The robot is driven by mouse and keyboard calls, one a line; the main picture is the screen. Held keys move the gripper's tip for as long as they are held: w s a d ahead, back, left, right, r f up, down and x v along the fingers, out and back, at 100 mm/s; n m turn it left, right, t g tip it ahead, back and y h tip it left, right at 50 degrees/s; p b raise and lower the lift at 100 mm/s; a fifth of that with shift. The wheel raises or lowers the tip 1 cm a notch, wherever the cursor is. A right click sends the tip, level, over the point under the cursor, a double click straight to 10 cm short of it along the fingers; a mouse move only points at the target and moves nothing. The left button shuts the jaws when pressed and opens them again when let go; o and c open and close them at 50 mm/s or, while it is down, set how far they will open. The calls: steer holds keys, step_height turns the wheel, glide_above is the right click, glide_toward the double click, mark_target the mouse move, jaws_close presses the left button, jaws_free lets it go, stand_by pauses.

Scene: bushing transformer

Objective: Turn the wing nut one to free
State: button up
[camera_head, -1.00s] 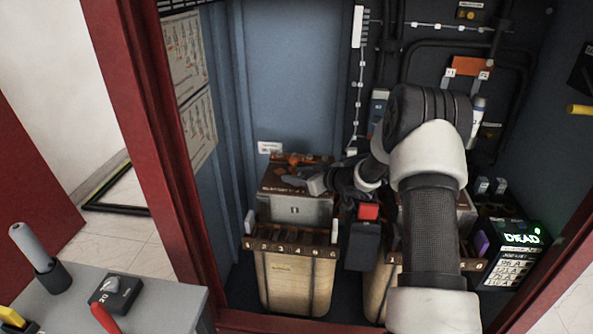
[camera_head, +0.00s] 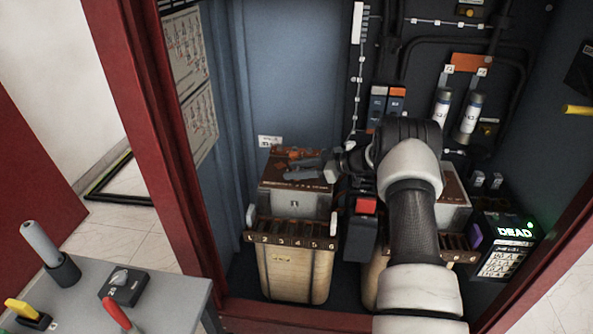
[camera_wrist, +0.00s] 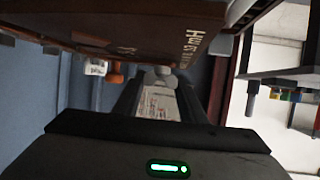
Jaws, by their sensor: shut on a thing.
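The left box (camera_head: 295,203), with a brown top, stands in the cabinet with orange parts (camera_head: 297,155) on it. My gripper (camera_head: 298,174) reaches in from the right, low over that top. In the wrist view my gripper (camera_wrist: 158,84) is shut on a small rounded grey piece, which I take to be the wing nut (camera_wrist: 158,73). It sits between the fingertips beside the brown panel (camera_wrist: 120,35). An orange part (camera_wrist: 115,73) and a white piece (camera_wrist: 95,67) are just left of it. The nut's wings and thread are hidden.
A second box (camera_head: 455,205) stands right of my arm. A black unit with a red top (camera_head: 366,206) is between the boxes. A lit display (camera_head: 515,233) reads DEAD at the right. The red cabinet frame (camera_head: 150,130) bounds the left; a grey bench (camera_head: 160,300) stands outside.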

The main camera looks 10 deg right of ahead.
steer(key=o, duration=1.1)
steer(key=shift+c, duration=0.2)
steer(key=p+v, duration=0.1)
steer(key=v, duration=1.6)
steer(key=shift+d, duration=0.2)
steer(key=shift+s+r, duration=0.1)
